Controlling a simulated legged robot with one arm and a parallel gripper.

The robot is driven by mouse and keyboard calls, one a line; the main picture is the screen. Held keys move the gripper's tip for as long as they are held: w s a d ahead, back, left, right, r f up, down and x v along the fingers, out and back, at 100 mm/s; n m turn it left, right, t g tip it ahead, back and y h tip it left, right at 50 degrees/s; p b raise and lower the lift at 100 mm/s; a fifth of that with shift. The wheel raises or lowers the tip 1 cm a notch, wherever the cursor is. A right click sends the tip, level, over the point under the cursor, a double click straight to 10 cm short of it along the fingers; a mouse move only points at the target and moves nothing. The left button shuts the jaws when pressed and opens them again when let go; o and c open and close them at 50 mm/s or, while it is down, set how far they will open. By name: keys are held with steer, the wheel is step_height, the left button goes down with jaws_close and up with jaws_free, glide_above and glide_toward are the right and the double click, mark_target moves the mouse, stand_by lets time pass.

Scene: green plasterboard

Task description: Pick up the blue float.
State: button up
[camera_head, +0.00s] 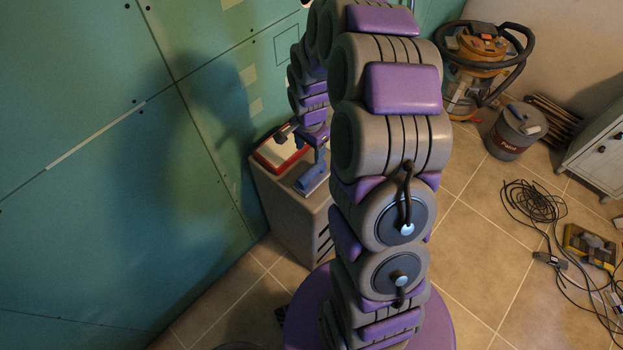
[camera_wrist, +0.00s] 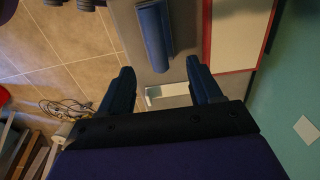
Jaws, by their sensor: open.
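The blue float (camera_wrist: 155,35) lies on the grey top of a low cabinet (camera_head: 292,205), near its edge. In the head view the blue float (camera_head: 314,182) shows beside my arm, partly covered. My gripper (camera_wrist: 160,65) is open and empty, with its two dark blue fingers pointing toward the cabinet top. In the wrist view the float is beyond the fingertips, about in line with the gap between them. I cannot tell the exact height of the fingers above it. In the head view my gripper (camera_head: 303,141) is small and partly hidden.
A red-rimmed tray (camera_wrist: 240,40) with a pale inside lies right beside the float. Green plasterboard (camera_head: 90,150) stands close to the cabinet's left. Across the tiled floor are a vacuum (camera_head: 480,60), a bucket (camera_head: 515,132) and loose cables (camera_head: 535,200).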

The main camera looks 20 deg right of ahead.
mark_target(313, 168)
step_height(313, 168, down, 6)
steer(key=shift+r+b, duration=0.2)
steer(key=shift+b, duration=0.2)
steer(key=shift+s+d+f+b, duration=0.1)
steer(key=shift+d+f+b, duration=0.1)
steer(key=shift+f, duration=0.65)
steer(key=shift+s+d+f+b, duration=0.1)
steer(key=shift+f+b, duration=0.15)
steer(key=shift+f, duration=0.6)
steer(key=shift+d+f+b, duration=0.1)
steer(key=shift+f+b, duration=0.1)
steer(key=shift+f, duration=0.65)
steer(key=shift+c, duration=0.2)
jaws_close()
